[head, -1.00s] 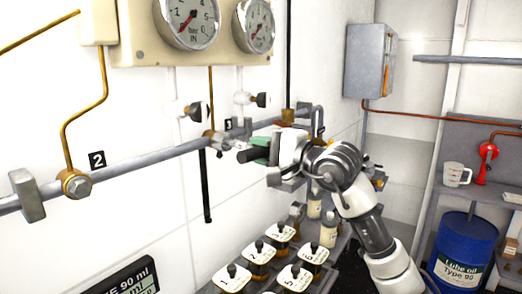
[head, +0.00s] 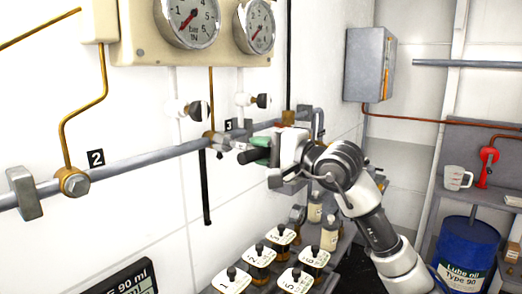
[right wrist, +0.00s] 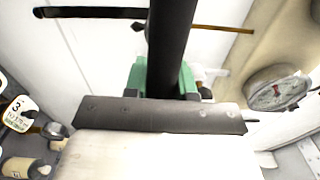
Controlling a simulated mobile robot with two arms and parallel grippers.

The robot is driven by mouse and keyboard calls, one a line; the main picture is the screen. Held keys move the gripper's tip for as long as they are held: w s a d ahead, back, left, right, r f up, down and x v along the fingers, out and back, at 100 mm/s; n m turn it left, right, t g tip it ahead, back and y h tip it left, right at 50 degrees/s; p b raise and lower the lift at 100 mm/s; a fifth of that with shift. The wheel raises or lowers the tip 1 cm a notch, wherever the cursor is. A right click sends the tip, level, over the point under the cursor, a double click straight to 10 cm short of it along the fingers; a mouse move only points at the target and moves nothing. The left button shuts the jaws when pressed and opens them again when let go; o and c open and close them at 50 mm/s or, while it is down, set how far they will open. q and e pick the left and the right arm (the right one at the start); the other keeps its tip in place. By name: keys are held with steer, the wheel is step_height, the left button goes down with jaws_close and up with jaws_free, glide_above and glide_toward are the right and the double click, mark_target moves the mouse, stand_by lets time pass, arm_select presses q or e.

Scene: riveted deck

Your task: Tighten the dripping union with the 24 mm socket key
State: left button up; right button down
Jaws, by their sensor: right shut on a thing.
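My right gripper (head: 272,160) is shut on a dark bar (right wrist: 172,45), apparently the socket key, with green parts (right wrist: 140,78) at the jaws. In the head view its dark end (head: 246,157) points left, close to the pipe near label 3 (head: 228,125). A brass union (head: 209,134) sits there, partly hidden; whether the key touches it I cannot tell. A black bar (head: 206,190) hangs below that union. Another brass union with a hex head (head: 75,182) is on the pipe by label 2 (head: 96,158). I see no drip. My left gripper is out of view.
The grey pipe (head: 140,165) runs along the white wall below two gauges (head: 190,22). Several labelled jars (head: 280,235) and bottles stand below my right arm. A grey cabinet (head: 368,63), a shelf with a measuring jug (head: 456,178) and a blue oil drum (head: 466,255) are at right.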

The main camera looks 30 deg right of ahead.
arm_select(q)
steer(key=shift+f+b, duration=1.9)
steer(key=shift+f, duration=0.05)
arm_select(e)
steer(key=shift+v, duration=2.9)
steer(key=shift+w, duration=0.1)
arm_select(q)
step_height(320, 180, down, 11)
steer(key=b, duration=1.1)
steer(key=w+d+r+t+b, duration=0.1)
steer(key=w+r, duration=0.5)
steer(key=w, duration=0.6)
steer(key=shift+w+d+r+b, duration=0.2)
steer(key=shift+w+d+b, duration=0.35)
steer(key=shift+b, duration=0.7)
arm_select(e)
steer(key=v, duration=2.2)
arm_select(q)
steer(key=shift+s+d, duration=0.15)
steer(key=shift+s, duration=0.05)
